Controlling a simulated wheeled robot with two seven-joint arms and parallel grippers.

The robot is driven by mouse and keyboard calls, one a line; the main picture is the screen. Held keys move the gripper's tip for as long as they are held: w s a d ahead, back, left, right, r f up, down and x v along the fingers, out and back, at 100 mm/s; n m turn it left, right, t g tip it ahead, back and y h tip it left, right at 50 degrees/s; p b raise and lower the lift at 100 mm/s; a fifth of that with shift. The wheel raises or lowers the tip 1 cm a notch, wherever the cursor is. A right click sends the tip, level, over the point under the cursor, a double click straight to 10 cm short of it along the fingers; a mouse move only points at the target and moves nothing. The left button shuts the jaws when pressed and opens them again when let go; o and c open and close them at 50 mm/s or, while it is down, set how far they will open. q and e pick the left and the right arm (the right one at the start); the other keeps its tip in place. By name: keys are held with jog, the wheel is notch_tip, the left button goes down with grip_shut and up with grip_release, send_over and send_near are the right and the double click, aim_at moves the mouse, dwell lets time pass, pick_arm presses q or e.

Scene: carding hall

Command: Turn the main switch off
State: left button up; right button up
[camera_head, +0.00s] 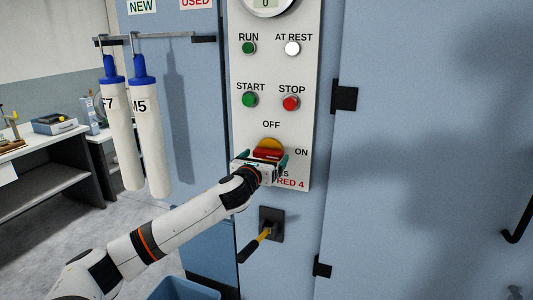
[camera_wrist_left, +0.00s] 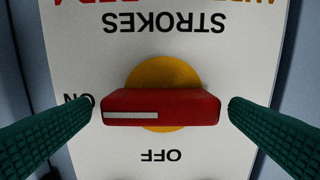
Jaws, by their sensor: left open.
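The main switch is a red bar handle on a yellow disc (camera_head: 268,146) on the white control panel (camera_head: 312,112). OFF is lettered above it and ON to its right. In the left wrist view, which is upside down, the red handle (camera_wrist_left: 190,108) lies level. Its white mark (camera_wrist_left: 131,115) is at the ON end. My left gripper (camera_head: 263,160) is open in front of the switch, partly hiding its lower part. Its green fingers stand at either end of the handle, with a small visible gap at each side. My right gripper is not in view.
Above are the green START button (camera_head: 250,100) and red STOP button (camera_head: 291,103). Below is a black latch with a yellow-and-black handle (camera_head: 266,232). Two white tubes with blue tops (camera_head: 148,130) hang at left. A blue bin (camera_head: 185,289) stands low in front.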

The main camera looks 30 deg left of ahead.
pick_arm(q)
jog(key=shift+x, duration=0.8)
jog(key=shift+f, duration=0.1)
jog(key=shift+c, duration=0.6)
jog(key=c, duration=0.9)
